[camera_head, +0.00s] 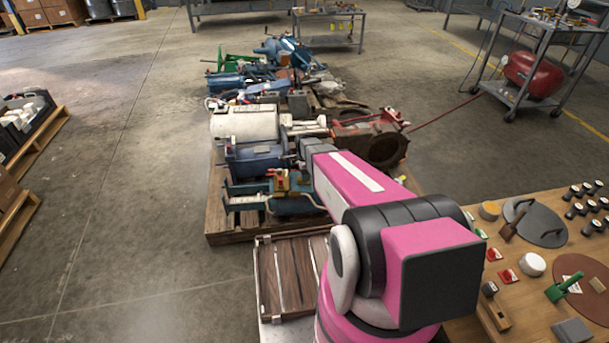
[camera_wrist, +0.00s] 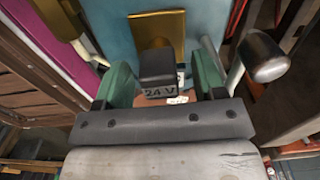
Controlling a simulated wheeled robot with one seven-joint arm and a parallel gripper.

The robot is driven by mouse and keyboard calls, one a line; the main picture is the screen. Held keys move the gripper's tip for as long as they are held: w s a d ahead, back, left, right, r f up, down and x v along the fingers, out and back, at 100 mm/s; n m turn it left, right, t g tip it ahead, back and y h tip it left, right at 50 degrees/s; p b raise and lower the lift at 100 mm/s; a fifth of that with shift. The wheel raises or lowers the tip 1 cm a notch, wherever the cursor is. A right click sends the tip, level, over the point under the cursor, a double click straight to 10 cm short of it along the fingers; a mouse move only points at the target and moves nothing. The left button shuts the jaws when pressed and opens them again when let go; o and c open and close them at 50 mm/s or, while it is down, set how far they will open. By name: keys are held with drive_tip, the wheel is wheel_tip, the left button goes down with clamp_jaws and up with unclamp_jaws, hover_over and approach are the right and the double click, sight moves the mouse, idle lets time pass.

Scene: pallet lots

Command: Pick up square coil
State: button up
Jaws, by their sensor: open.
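The square coil (camera_wrist: 157,66) is a small black block marked "24 V", seen in the wrist view in front of a brass-coloured part (camera_wrist: 160,28). My gripper (camera_wrist: 161,78) is open, with its two green-padded fingers on the left and right of the coil. A gap shows between the coil and each finger; the pictures do not show how deep the coil sits between them. In the head view my pink arm reaches over the near end of the loaded pallet (camera_head: 224,222). The coil cannot be made out there.
A black knob on a pale rod (camera_wrist: 262,57) stands close to the right finger. Blue machinery (camera_head: 253,158) and a white cylinder (camera_head: 245,123) crowd the pallet. A wooden bench with small parts (camera_head: 458,330) is at the right. The floor left of the pallet is clear.

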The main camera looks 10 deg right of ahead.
drive_tip(key=shift+f, duration=0.15)
drive_tip(key=shift+c, duration=0.3)
drive_tip(key=c, duration=1)
